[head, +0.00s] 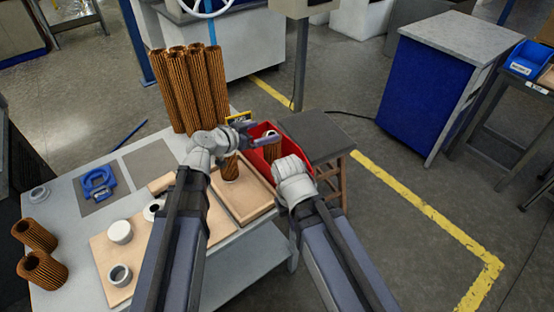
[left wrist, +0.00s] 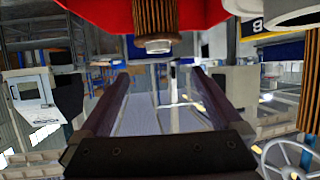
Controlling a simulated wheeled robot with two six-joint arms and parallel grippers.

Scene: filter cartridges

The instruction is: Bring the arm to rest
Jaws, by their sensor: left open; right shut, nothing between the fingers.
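My left gripper (head: 262,140) is over the far right end of the table, at the edge of the red bin (head: 301,158). In the left wrist view its two fingers (left wrist: 160,90) are apart with nothing between them. A brown pleated cartridge (head: 272,152) with a pale end stands in the bin; it also shows in the left wrist view (left wrist: 155,18), beyond the fingers. My right gripper (head: 292,172) is lower, in front of the bin's near right side. Its fingers are mostly hidden behind the wrist.
Several tall brown cartridges (head: 185,90) stand at the table's back. Another cartridge (head: 229,167) stands on the wooden board (head: 248,205) below my left gripper. White caps (head: 120,232), a blue tool (head: 98,183) and two short cartridges (head: 35,236) are further left.

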